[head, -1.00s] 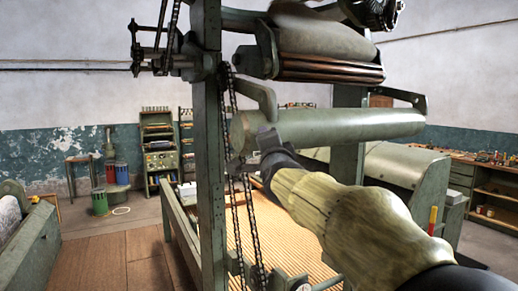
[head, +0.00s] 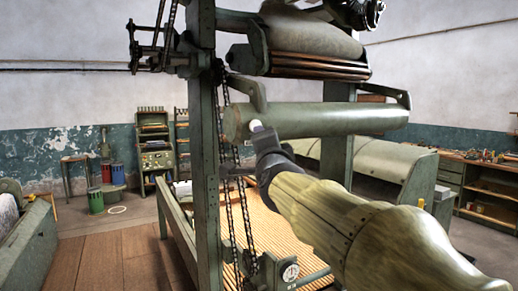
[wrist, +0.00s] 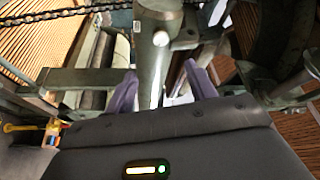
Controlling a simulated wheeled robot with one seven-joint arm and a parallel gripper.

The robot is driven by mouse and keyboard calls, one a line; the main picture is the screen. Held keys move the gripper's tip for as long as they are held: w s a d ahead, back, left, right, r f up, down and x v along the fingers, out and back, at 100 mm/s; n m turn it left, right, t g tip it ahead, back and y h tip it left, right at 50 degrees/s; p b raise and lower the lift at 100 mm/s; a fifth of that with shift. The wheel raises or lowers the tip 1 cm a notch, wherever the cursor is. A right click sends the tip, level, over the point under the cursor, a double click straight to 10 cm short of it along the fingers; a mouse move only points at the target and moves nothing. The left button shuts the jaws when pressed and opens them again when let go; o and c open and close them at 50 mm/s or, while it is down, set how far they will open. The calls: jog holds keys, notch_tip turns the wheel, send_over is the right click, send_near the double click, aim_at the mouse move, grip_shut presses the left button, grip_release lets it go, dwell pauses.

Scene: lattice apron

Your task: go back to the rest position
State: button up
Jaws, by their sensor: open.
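My gripper (wrist: 160,72) shows in the wrist view as two purple fingers spread well apart, with nothing between them. A grey-green metal roller or bar lies beyond the fingers in that view. In the head view my arm reaches in from the lower right, and its dark end (head: 272,158) overlaps the left end of the long green roller (head: 330,121). I cannot tell whether it touches the roller. The fingers are hard to make out in the head view.
A green machine frame post (head: 205,160) with hanging chains (head: 231,190) stands just left of my arm's end. A slatted bed (head: 262,228) lies below. A covered roll (head: 310,45) is above.

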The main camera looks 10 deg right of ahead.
jog(key=s+f+n+g+y, duration=0.25)
jog(key=f+n+g, duration=0.55)
jog(key=f, duration=1.8)
jog(key=s+f+n+g+h, duration=0.1)
jog(key=s+f+n+g, duration=0.6)
jog(key=s+f, duration=1.3)
jog(key=shift+s+d+f+g, duration=0.2)
jog(key=shift+d+f+g, duration=0.2)
jog(key=shift+f+g, duration=0.5)
jog(key=shift+w, duration=0.1)
jog(key=shift+d+r, duration=0.1)
jog(key=shift+c, duration=0.5)
